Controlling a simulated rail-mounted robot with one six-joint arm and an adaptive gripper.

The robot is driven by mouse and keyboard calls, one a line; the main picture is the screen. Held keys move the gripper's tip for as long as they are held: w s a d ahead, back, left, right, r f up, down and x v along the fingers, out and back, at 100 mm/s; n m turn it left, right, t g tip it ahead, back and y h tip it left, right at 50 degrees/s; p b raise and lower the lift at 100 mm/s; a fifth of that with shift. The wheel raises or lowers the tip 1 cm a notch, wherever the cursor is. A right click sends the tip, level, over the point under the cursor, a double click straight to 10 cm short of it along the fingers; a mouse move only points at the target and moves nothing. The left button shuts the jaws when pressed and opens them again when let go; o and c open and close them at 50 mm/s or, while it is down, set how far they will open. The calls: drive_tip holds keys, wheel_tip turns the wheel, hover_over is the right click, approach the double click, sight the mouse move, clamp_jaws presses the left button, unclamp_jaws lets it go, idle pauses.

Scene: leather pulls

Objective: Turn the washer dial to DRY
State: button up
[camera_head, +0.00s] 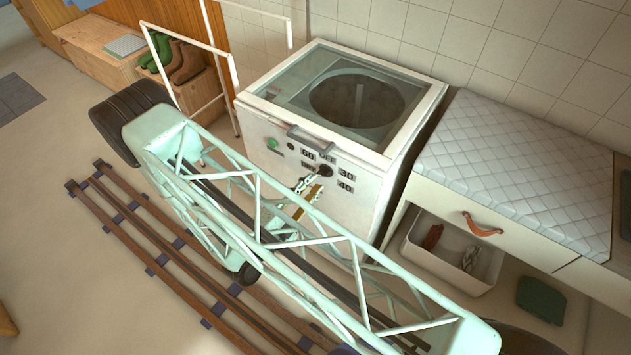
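The white top-loading washer (290,185) stands against the tiled wall, its glass lid closed over a dark drum. Its dark round dial (325,171) is on the front panel, among small dark labels. I read 60, 50 and 40; the label above the dial looks like OFF. A label left of the dial is too small and partly hidden to read, and I cannot tell where the dial points. My gripper (311,187) is at the panel just below and left of the dial. Whether it touches the dial, or how far its fingers are apart, is too small to tell.
My pale green truss arm crosses the foreground. A green button (272,144) is on the washer's left. Right are a quilted pad (520,165), a drawer with a leather pull (482,225) and an open white bin (440,262). A white rail frame (222,60) stands left.

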drive_tip(key=v, duration=0.8)
drive_tip(key=shift+s, duration=0.2)
drive_tip(key=shift+a, duration=0.1)
drive_tip(key=shift+r, duration=0.15)
idle(0.6)
